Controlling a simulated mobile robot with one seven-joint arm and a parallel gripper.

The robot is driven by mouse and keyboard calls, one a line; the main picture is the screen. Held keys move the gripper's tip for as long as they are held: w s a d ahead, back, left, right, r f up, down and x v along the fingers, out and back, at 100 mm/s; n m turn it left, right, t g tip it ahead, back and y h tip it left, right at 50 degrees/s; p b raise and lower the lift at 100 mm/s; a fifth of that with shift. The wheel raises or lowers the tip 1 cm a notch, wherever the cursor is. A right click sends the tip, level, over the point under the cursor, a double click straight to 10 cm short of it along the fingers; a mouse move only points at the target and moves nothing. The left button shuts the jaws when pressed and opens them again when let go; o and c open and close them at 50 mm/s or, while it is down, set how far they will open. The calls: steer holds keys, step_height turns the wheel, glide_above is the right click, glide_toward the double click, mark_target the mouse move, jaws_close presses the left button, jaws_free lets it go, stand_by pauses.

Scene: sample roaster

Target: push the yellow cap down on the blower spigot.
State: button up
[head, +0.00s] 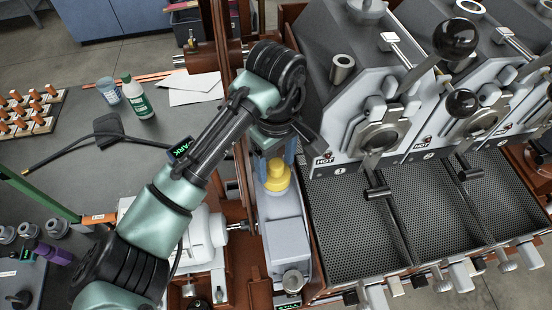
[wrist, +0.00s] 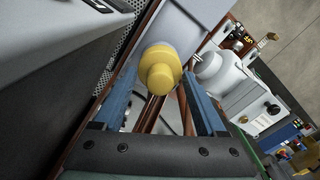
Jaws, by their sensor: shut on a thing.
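The blower spigot is hidden under the cap, so I cannot tell how far down the cap sits.
The roaster's perforated cooling trays (head: 350,215) and ball-ended levers (head: 461,103) are close on the right. A white machine (head: 205,238) stands left of the housing.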

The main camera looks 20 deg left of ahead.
mark_target(276, 163)
steer(key=o, duration=1.3)
step_height(276, 163, up, 13)
steer(key=shift+f, duration=0.1)
